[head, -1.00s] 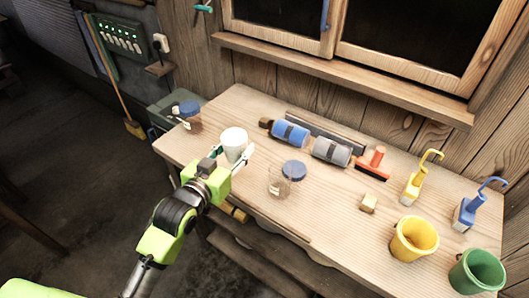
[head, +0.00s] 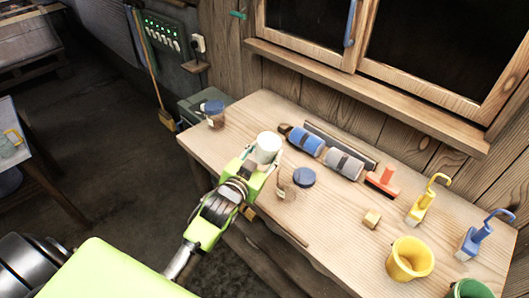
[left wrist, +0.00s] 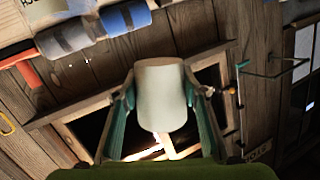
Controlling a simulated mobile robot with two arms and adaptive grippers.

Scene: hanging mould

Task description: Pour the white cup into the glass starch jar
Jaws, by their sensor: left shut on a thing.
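My left gripper (head: 263,160) is shut on the white cup (head: 268,148) and holds it above the table, close to the near glass jar (head: 285,186). The cup looks tilted; its contents are hidden. In the left wrist view, the cup (left wrist: 161,95) is between the two fingers. The near glass jar is clear with a pale label too small to read. A blue lid (head: 304,177) shows right beside it and looks off the jar. A second glass jar (head: 215,116) with a blue lid stands at the table's far left. My right gripper is out of view.
Blue and grey rollers (head: 305,140) lie behind the jar.

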